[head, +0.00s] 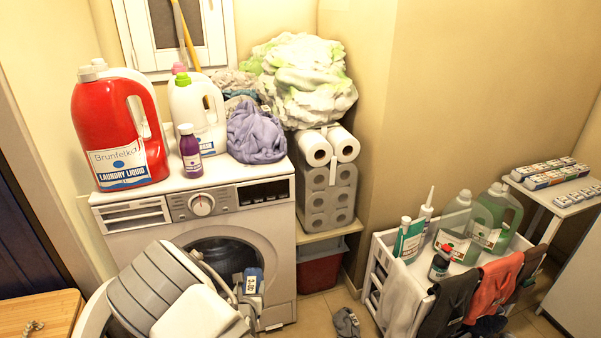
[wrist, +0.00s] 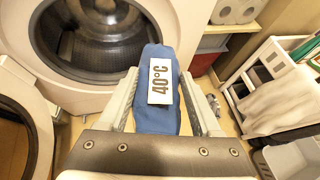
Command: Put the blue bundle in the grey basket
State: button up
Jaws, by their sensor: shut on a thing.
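The blue bundle (wrist: 157,121) has a white tag reading 40°C. My gripper (wrist: 160,84) is shut on it, with one finger along each side. In the head view, the bundle (head: 250,282) shows small in front of the washer's right side, partly hidden by my arm. The bundle is off the floor, before the washer's open round door. A pale grey container (wrist: 287,160) is cut off at the lower right of the wrist view; I cannot tell whether it is the grey basket. No other clear grey basket shows.
The washer (head: 268,220) carries bottles and cloths. A red bin (head: 319,272) stands under a shelf to its right. A white cart (head: 377,262) with bottles and hanging cloths stands further right. A dark item (head: 346,325) lies on the floor between. The washer door (wrist: 25,115) stands open at left.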

jog(key=w+d+r+m+h, duration=0.2)
jog(key=w+d+r, duration=0.1)
jog(key=d+r, duration=1.1)
jog(key=s+d+r+m+h, duration=0.1)
jog(key=s+d+r, duration=0.2)
jog(key=d+r, duration=0.35)
jog(key=s+d+r+m+h, duration=0.1)
jog(key=s+d+r, duration=0.35)
jog(key=d, duration=0.35)
notch_tip(320, 180, up, 19)
jog(key=w+p, duration=0.1)
jog(key=p, duration=1.7)
jog(key=shift+a+g, duration=0.3)
jog(key=shift+f, duration=0.15)
jog(key=shift+a, duration=0.1)
jog(key=shift+d, duration=0.2)
